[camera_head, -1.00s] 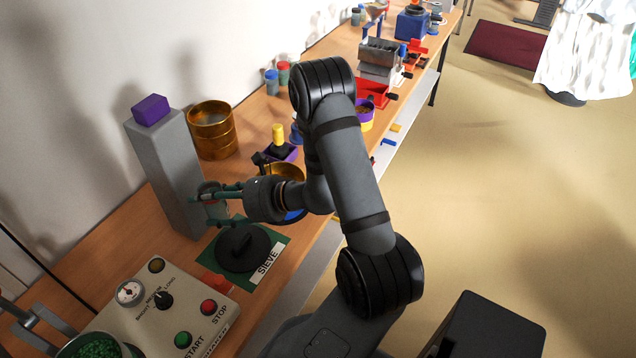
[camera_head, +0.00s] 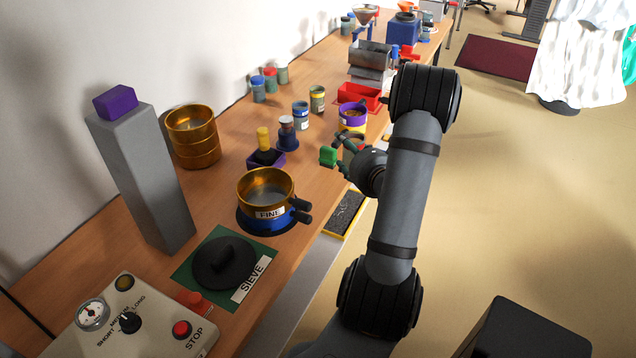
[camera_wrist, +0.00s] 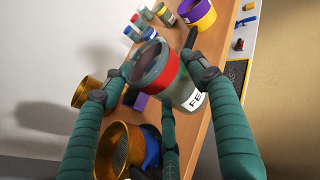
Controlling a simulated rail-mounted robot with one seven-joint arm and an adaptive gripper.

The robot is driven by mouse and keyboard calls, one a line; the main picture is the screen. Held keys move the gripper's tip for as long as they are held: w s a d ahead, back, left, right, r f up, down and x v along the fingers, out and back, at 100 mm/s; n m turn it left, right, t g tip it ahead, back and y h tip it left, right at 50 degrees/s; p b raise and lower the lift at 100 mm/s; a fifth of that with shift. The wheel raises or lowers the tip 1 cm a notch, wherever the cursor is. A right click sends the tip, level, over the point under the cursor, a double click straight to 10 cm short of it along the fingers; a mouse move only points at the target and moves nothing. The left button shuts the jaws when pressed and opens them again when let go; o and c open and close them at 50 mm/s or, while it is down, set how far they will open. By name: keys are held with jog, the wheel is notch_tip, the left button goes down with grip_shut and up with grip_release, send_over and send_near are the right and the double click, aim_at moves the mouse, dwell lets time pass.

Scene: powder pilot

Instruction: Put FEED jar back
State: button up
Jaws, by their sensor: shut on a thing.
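The FEED jar (camera_wrist: 161,76) shows in the wrist view, with a grey-green end, a red band and a white label whose visible letters read "FE". It is tilted in that picture, between the dark green fingers of my gripper (camera_wrist: 155,84), which is shut on it. In the head view my gripper (camera_head: 342,151) is over the bench's front edge, right of the brass FINE sieve (camera_head: 268,188). A bright green piece shows at its fingertips there; I cannot tell whether it is jar or finger.
Several small jars, including a blue-lidded one (camera_head: 258,90) and a yellowish one (camera_head: 317,98), stand farther back. A purple-and-yellow container (camera_head: 352,119) and red tray (camera_head: 360,96) are beyond my gripper. A tall grey column (camera_head: 150,180) stands left.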

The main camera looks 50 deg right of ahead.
jog(key=shift+w+a+f, duration=0.25)
jog(key=shift+w+f, duration=1.55)
jog(key=shift+w, duration=0.05)
jog(key=shift+w+a+f, duration=0.3)
jog(key=shift+w+f, duration=1.45)
jog(key=shift+w, duration=0.15)
jog(key=shift+w+a+f, duration=0.25)
jog(key=shift+w+f, duration=1.55)
jog(key=shift+w, duration=0.05)
jog(key=shift+f+b, duration=0.2)
jog(key=shift+b, duration=0.2)
jog(key=o, duration=1.5)
jog(key=shift+o, duration=0.5)
